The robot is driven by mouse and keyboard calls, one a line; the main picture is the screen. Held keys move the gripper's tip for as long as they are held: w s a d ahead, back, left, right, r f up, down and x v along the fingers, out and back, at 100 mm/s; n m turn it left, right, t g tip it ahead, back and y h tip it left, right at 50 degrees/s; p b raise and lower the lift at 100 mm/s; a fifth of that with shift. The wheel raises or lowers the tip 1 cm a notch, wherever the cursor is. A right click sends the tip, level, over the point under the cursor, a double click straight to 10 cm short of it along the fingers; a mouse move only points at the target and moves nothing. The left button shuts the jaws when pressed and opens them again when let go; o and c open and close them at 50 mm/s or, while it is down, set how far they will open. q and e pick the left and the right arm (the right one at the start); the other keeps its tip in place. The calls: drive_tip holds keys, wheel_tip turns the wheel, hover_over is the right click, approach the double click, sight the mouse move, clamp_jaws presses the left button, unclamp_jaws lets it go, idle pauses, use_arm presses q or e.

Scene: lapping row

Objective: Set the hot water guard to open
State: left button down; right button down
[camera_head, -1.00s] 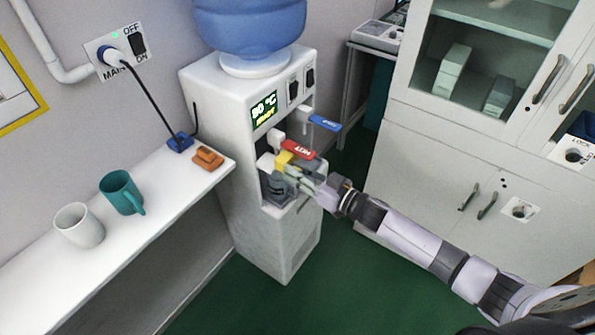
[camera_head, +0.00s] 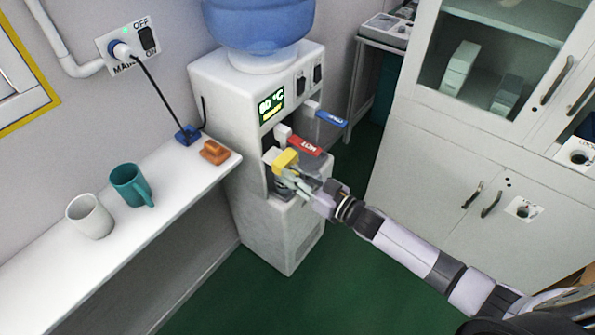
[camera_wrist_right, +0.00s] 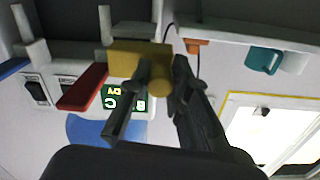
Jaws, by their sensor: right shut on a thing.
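The hot water guard appears to be the yellow piece (camera_head: 286,159) at the front of the white dispenser (camera_head: 250,180), just below and left of the red HOT lever (camera_head: 304,146). In the right wrist view the yellow guard (camera_wrist_right: 136,60) is a block with a round knob between the fingers. My right gripper (camera_head: 287,176) is shut on it; its dark fingers (camera_wrist_right: 160,88) also show in the wrist view. The red lever (camera_wrist_right: 82,88) is beside the guard there. The gripper hides part of the tap recess. My left gripper is not in view.
A blue COLD lever (camera_head: 331,119) sits behind the red one. A display (camera_head: 271,105) is above. A shelf (camera_head: 135,235) at left holds a white mug (camera_head: 90,217), a teal mug (camera_head: 131,185) and an orange object (camera_head: 214,152). A cabinet (camera_head: 440,165) stands at right.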

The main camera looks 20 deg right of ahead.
drive_tip(key=c, duration=1.4)
unclamp_jaws()
drive_tip(key=shift+s+a, duration=0.15)
drive_tip(key=shift+a, duration=0.05)
drive_tip(key=shift+c, duration=0.2)
drive_tip(key=shift+d, duration=0.1)
drive_tip(key=v, duration=1.2)
